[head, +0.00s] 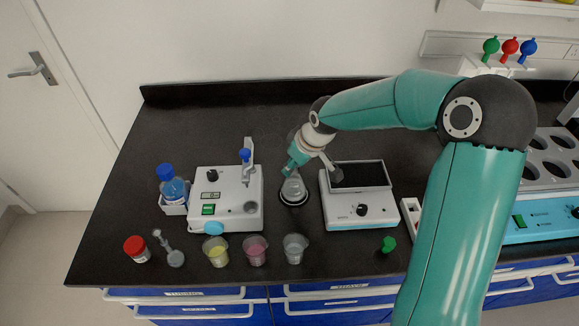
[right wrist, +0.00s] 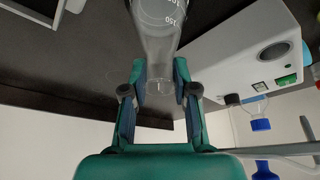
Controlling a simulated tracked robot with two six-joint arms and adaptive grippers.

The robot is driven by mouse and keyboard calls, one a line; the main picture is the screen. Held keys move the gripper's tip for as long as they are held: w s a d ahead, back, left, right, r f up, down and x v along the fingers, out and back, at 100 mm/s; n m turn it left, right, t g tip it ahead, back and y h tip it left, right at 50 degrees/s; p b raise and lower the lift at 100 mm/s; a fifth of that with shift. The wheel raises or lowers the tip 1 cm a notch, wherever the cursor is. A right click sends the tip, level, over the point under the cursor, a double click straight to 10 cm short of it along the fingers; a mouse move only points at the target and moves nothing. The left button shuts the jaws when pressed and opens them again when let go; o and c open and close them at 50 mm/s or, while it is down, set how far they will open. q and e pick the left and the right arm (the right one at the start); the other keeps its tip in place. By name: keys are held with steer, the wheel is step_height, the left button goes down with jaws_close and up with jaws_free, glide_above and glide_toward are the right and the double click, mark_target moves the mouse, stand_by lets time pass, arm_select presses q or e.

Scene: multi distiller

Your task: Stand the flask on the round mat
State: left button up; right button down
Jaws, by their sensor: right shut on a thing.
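The clear glass flask (head: 292,187) is upright over the round mat (head: 293,204), between two white bench devices. Its graduated wall also shows at the top of the right wrist view (right wrist: 158,22). The mat is dark with a pale ring, and the flask covers most of it. I cannot tell whether the flask's base touches the mat. My right gripper (head: 296,164) is shut on the flask's neck from above and behind; its fingers (right wrist: 160,85) lie on both sides of the neck. My left gripper is not in view.
A white device (head: 226,200) stands left of the flask, and a white device with a dark top plate (head: 358,192) stands close on the right. Beakers with yellow (head: 215,250), pink (head: 255,250) and clear (head: 295,247) contents stand in front. The bench behind is clear.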

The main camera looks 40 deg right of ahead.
steer(key=shift+f, duration=0.25)
steer(key=shift+f, duration=0.2)
steer(key=c, duration=0.9)
jaws_free()
steer(key=shift+r, duration=0.1)
steer(key=shift+r, duration=0.1)
steer(key=b+v, duration=0.1)
steer(key=v, duration=1.1)
steer(key=shift+s, duration=0.15)
